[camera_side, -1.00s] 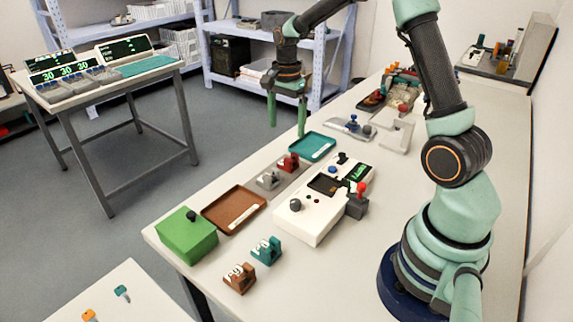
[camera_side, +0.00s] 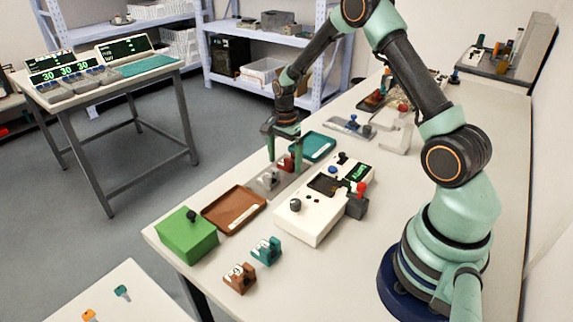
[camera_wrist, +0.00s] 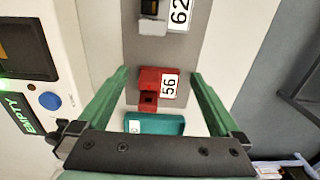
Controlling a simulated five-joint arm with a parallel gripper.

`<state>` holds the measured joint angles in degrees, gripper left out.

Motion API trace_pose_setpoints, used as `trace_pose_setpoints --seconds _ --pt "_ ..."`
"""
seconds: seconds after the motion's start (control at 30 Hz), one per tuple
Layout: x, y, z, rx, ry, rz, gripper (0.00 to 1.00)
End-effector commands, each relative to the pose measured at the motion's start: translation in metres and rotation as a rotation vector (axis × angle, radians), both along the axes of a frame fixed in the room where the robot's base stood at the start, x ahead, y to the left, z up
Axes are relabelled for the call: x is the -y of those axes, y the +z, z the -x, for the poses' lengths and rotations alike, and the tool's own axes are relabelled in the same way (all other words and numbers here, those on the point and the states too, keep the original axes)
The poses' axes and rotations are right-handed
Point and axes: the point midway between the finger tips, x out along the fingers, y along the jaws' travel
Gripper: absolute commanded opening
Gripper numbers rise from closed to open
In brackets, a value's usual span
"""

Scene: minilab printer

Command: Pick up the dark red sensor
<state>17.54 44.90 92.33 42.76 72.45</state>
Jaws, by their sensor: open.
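The dark red sensor (camera_wrist: 150,80), with a white label reading 56, sits on a grey strip in the wrist view. In the side view the sensor (camera_side: 284,162) is partly hidden by my gripper. My gripper (camera_wrist: 160,74) is open and empty, with one green finger on each side of the sensor and gaps between. In the side view my gripper (camera_side: 283,158) points down over the sensor; I cannot tell how far its tips are above the strip.
A grey sensor labelled 62 (camera_wrist: 153,26) stands on the same strip. A teal tray (camera_side: 318,146) lies behind and a brown tray (camera_side: 234,207) in front. The white printer (camera_side: 312,220) stands close on the right. A green box (camera_side: 187,238) is at the front corner.

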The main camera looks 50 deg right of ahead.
Motion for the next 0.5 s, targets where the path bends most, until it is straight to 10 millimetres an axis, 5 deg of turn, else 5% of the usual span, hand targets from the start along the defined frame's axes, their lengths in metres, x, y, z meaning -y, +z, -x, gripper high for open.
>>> trace_pose_setpoints --seconds 0.23,0.47,0.5 --pt "0.0003 -0.0021 0.0 0.0 0.0 0.0 1.0" --pt "0.0003 -0.0019 0.0 0.0 0.0 0.0 0.16" --pt "0.0003 -0.0018 0.0 0.001 0.0 0.0 0.1"
